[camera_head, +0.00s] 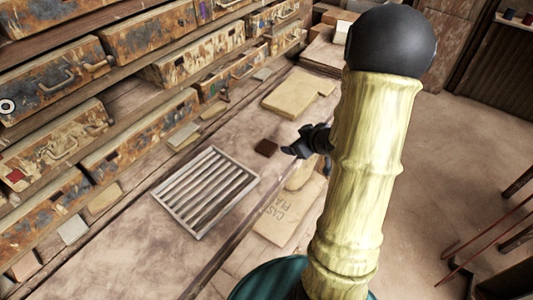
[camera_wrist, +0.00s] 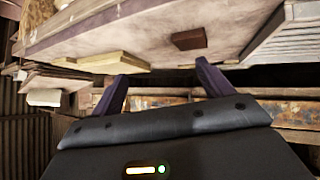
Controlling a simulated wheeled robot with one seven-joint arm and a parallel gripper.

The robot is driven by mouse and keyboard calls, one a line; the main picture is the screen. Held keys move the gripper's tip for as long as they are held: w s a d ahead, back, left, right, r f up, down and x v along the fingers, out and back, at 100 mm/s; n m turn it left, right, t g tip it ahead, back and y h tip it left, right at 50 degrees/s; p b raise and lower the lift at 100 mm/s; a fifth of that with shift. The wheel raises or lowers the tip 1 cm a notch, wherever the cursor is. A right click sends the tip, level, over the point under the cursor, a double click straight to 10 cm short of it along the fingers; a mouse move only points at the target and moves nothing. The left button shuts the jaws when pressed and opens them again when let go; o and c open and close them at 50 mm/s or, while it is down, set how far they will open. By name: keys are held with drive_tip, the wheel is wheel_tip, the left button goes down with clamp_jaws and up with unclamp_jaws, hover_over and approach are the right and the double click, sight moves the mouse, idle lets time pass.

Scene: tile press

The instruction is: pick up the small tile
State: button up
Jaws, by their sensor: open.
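The small tile (camera_head: 266,147) is a dark brown square lying flat on the workbench (camera_head: 130,250), beyond the slatted rack. In the wrist view the tile (camera_wrist: 188,39) shows above and between my two fingers, a little ahead of them. My gripper (camera_head: 297,147) is open and empty, just right of the tile in the head view. Its dark fingers (camera_wrist: 158,80) are spread apart in the wrist view. They do not appear to touch the tile. My pale arm hides part of the bench's right side in the head view.
A slatted metal rack (camera_head: 207,190) lies on the bench, left of the tile. Pale slabs (camera_head: 291,95) lie farther back. Shelves with worn metal cases (camera_head: 140,130) line the left. A paper sack (camera_head: 287,210) sits below the bench edge.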

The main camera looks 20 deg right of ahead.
drive_tip(key=s+d+f+n+t+y+b, duration=0.2)
drive_tip(key=s+d+f+t+y+b, duration=0.1)
drive_tip(key=s+y, duration=0.4)
drive_tip(key=shift+d+f+y, duration=0.15)
drive_tip(key=shift+f+y, duration=0.15)
drive_tip(key=shift+f, duration=0.45)
drive_tip(key=p, duration=0.1)
approach(268, 147)
drive_tip(key=x, duration=0.3)
drive_tip(key=shift+r, duration=0.2)
drive_tip(key=shift+w+a+f, duration=0.15)
drive_tip(key=shift+w+a, duration=0.1)
drive_tip(key=shift+w, duration=0.05)
drive_tip(key=shift+p+x, duration=0.6)
drive_tip(key=shift+x, duration=2.05)
drive_tip(key=shift+d+f, duration=0.1)
